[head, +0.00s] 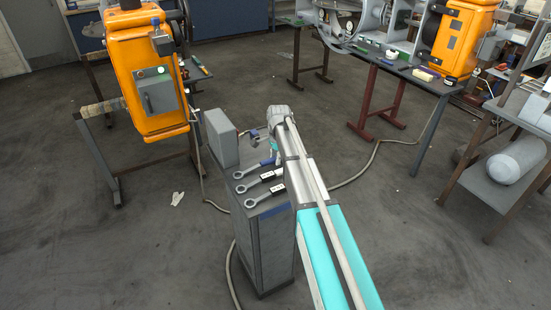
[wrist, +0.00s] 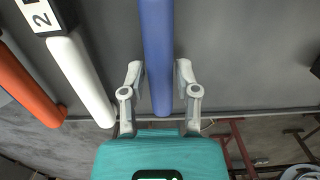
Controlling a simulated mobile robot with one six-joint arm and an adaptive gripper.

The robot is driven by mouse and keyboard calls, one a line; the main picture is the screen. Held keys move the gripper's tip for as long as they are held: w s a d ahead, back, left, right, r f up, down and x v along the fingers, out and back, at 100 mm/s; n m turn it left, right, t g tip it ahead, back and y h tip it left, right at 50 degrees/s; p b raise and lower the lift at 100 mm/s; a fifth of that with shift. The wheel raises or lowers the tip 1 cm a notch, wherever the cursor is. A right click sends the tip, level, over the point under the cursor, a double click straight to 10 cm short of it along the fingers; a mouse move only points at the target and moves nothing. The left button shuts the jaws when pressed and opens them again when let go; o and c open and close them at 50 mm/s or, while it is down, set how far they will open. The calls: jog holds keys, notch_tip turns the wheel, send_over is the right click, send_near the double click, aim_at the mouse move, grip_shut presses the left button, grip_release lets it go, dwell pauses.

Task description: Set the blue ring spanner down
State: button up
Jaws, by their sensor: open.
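The blue ring spanner (head: 266,163) lies at the far end of a row of spanners on the grey cabinet top (head: 228,158). Its ring end points left in the head view. In the wrist view its blue handle (wrist: 158,45) runs between the two fingers of my gripper (wrist: 159,78), with a gap on each side. My gripper is open around the handle and appears not to grip it. In the head view my gripper (head: 271,152) is small and partly hidden by my arm. Whether the spanner rests fully flat is hard to tell.
A white-handled spanner (wrist: 82,80) with a label reading 2 and an orange-handled one (wrist: 28,85) lie beside it. A grey box (head: 221,138) stands at the cabinet's back left. An orange machine (head: 145,65) and a workbench (head: 380,58) stand beyond, across open floor.

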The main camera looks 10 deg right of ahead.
dwell(0.3)
jog(key=o, duration=0.6)
jog(key=shift+c, duration=0.2)
jog(key=shift+a, duration=0.1)
